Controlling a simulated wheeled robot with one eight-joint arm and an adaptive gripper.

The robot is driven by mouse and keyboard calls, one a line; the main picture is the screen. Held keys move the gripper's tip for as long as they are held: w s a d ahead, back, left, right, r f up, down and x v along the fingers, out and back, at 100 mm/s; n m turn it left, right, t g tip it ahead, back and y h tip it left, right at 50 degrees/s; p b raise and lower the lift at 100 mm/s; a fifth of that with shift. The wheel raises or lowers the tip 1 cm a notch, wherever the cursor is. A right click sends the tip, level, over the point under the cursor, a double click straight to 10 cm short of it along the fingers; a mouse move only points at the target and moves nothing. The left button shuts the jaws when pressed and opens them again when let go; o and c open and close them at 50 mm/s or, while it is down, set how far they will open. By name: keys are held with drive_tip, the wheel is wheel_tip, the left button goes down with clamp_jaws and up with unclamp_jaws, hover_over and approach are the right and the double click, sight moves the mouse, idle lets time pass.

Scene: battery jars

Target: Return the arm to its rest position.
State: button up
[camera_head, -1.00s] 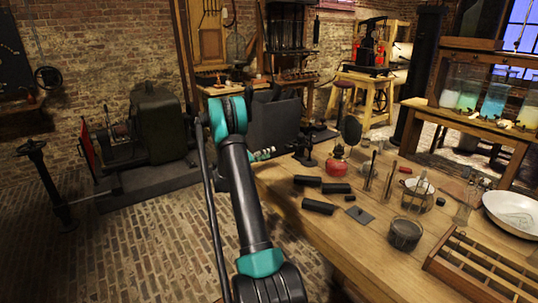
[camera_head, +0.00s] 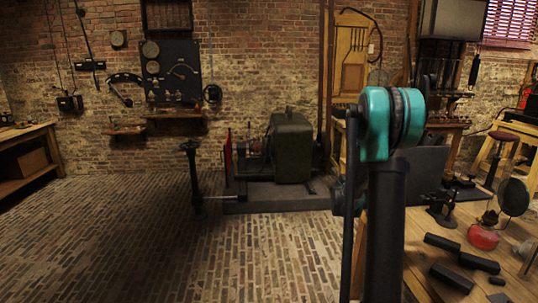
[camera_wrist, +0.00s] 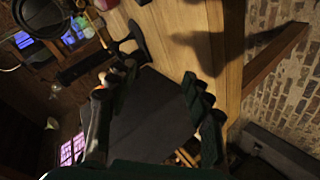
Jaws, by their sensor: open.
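My gripper (camera_wrist: 157,76) shows in the wrist view with its two dark fingers spread apart and nothing held between them. A dark flat panel (camera_wrist: 148,115) lies beyond the fingers in that view; its distance is unclear. In the head view my teal and black arm stands nearly upright right of centre, with its elbow joint high in front of the back wall. The gripper is mostly hidden behind the arm there.
The wooden workbench (camera_head: 428,262) is at lower right, with a red lamp (camera_head: 483,236), black blocks (camera_head: 452,277) and a black stand (camera_head: 441,206) on it. A green-grey machine (camera_head: 290,147) stands on a floor plinth. The brick floor (camera_head: 150,240) at left is open.

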drive_tip(key=s+a+f+n+y, duration=0.1)
drive_tip(key=s+a+f+y, duration=0.1)
drive_tip(key=s+a, duration=0.7)
drive_tip(key=s+a+f+n+t+y, duration=0.1)
drive_tip(key=s+a+f+n+y, duration=0.1)
drive_tip(key=s+a+y, duration=0.3)
drive_tip(key=s+a+f+n+y, duration=0.1)
drive_tip(key=s+a+y, duration=0.3)
drive_tip(key=s+a, duration=0.9)
drive_tip(key=shift+s+a+f+n+t, duration=0.3)
drive_tip(key=shift+s+f, duration=0.45)
drive_tip(key=shift+s, duration=0.4)
